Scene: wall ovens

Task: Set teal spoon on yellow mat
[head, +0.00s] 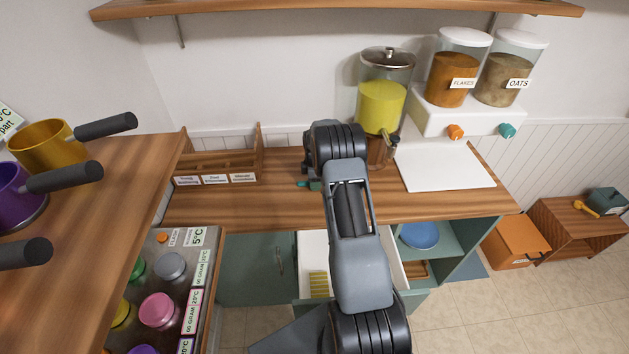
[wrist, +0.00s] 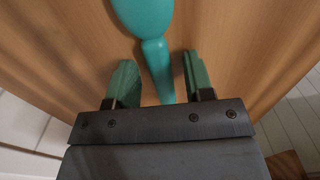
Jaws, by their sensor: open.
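The teal spoon (wrist: 148,18) lies on the wooden counter in the wrist view, its bowl cut off by the top edge. Its handle runs down between the two green fingers of my gripper (wrist: 160,82). The fingers are open, with a gap on each side of the handle. In the head view my arm hides most of this spot, and only a small teal bit (head: 302,184) shows at its left. A yellow striped piece (head: 318,284) lies in the open drawer; I cannot tell whether it is the yellow mat.
The open white drawer (head: 310,248) sits below the counter (head: 255,207), partly behind my arm. A wooden rack (head: 218,163) stands at the back left. A drink dispenser (head: 384,95) and a white board (head: 445,168) are to the right. A blue plate (head: 419,235) sits in the lower shelf.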

